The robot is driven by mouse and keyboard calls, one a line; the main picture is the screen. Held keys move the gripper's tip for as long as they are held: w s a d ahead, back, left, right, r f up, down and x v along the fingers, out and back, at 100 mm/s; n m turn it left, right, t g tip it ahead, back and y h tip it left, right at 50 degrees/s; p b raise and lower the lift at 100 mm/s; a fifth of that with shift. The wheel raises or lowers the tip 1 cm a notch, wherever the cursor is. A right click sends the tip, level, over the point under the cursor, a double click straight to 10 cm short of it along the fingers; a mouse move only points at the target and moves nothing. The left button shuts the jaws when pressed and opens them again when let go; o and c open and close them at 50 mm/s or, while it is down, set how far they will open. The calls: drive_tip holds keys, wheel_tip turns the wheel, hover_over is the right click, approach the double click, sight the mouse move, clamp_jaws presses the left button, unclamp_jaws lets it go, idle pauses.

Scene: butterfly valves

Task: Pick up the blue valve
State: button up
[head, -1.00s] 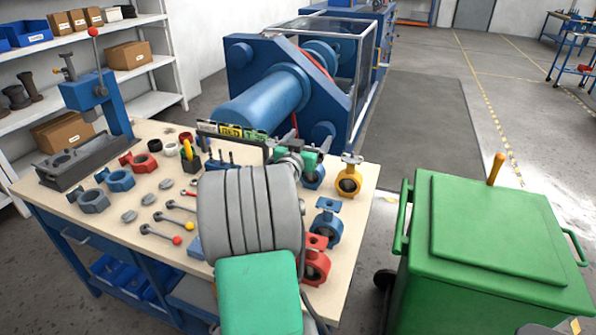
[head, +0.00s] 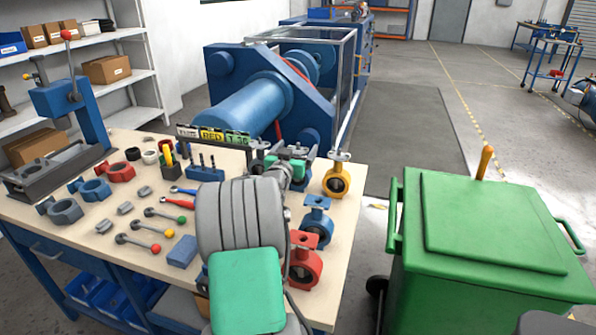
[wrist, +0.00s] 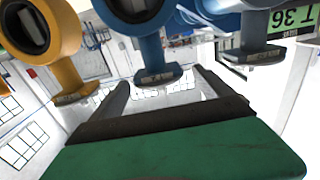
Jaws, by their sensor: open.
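A blue valve (wrist: 158,72) with a round bore and a flat flange shows at the top middle of the wrist view. Its flange lies between the fingers in the picture; contact cannot be told. My gripper (wrist: 163,82) is open and seems empty. In the head view my gripper (head: 290,166) is at the back of the workbench (head: 335,235), left of the yellow valve (head: 337,181), and largely hides the blue valve there. Another blue valve (head: 317,219) stands between the yellow valve and the red valve (head: 305,261). The yellow valve also shows in the wrist view (wrist: 68,45).
A sign rack (head: 212,136) stands just left of my gripper. Handles with coloured knobs, a blue block (head: 182,251) and loose rings lie on the left of the bench. A large blue machine (head: 250,105) is behind; a green bin (head: 490,240) is at right.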

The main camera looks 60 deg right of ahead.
drive_tip(key=shift+w+d, duration=0.1)
drive_tip(key=shift+d, duration=0.85)
drive_tip(key=shift+a, duration=0.1)
clamp_jaws()
drive_tip(key=shift+r, duration=0.25)
